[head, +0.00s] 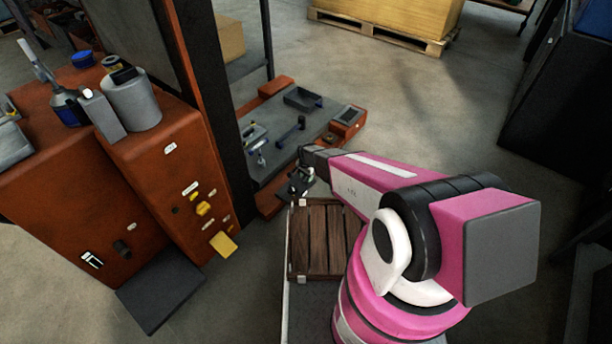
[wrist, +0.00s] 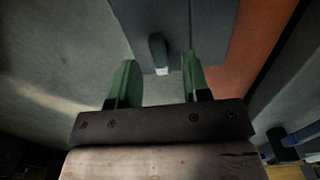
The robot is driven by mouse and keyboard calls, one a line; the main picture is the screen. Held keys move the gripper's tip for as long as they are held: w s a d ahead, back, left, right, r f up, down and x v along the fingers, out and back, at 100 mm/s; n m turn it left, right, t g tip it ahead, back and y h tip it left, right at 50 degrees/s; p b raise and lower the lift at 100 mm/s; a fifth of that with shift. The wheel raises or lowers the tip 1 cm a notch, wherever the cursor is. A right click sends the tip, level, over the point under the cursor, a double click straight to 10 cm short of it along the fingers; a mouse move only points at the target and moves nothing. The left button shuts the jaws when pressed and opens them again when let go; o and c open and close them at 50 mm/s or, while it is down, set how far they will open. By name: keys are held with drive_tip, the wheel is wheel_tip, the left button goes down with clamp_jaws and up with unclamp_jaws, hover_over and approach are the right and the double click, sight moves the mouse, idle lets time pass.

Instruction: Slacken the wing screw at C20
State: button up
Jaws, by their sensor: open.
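My gripper (head: 299,184) is at the end of the pink arm, in front of the low orange bench and above the edge of the wooden crate. In the wrist view my gripper (wrist: 159,80) is open, its two green fingers apart with nothing between the tips. A small dark grey part with a pale end (wrist: 158,52) stands out from a blue-grey surface (wrist: 200,18) beyond the gap between them. I cannot tell whether it is the wing screw. No label C20 is readable. A yellow knob (head: 203,208) sits among small labels on the orange cabinet (head: 165,165).
The low orange bench (head: 345,133) has a grey top carrying several tools and a dark tray (head: 302,98). A dark post (head: 208,100) stands between cabinet and bench. The wooden crate (head: 325,240) is beside my arm. Open floor (head: 420,120) lies at the back right.

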drive_tip(key=shift+f, duration=1.05)
clamp_jaws()
drive_tip(key=shift+n, duration=2.4)
drive_tip(key=shift+n, duration=0.3)
drive_tip(key=n, duration=0.4)
drive_tip(key=shift+r, duration=0.1)
